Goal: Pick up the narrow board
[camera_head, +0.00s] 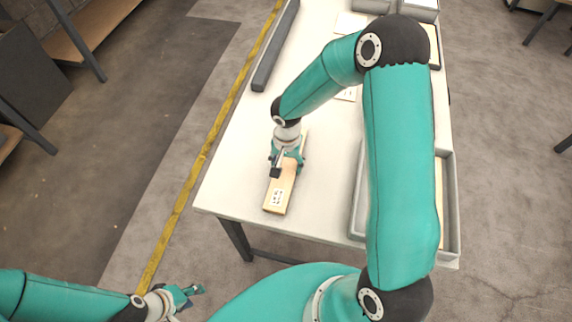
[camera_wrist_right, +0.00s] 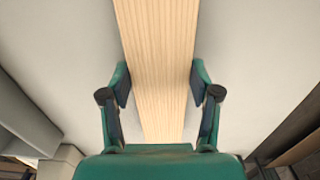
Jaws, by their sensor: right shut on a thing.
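The narrow board (camera_head: 288,182) is pale wood with a small printed label near its front end. It lies along the left front part of the white table (camera_head: 235,175), or very close above it; I cannot tell which. My right gripper (camera_head: 287,160) is over the board, shut across its width. In the right wrist view, the board (camera_wrist_right: 158,40) runs between the two fingers of my right gripper (camera_wrist_right: 160,84), one finger against each side. My left gripper (camera_head: 190,291) is low at the left, away from the table; its finger opening is unclear.
A grey tray (camera_head: 452,205) stands at the table's right front, partly hidden by my right arm. A long dark grey bar (camera_head: 275,45) lies along the left back edge. Papers and boxes sit at the back. A yellow floor line (camera_head: 190,190) runs left of the table.

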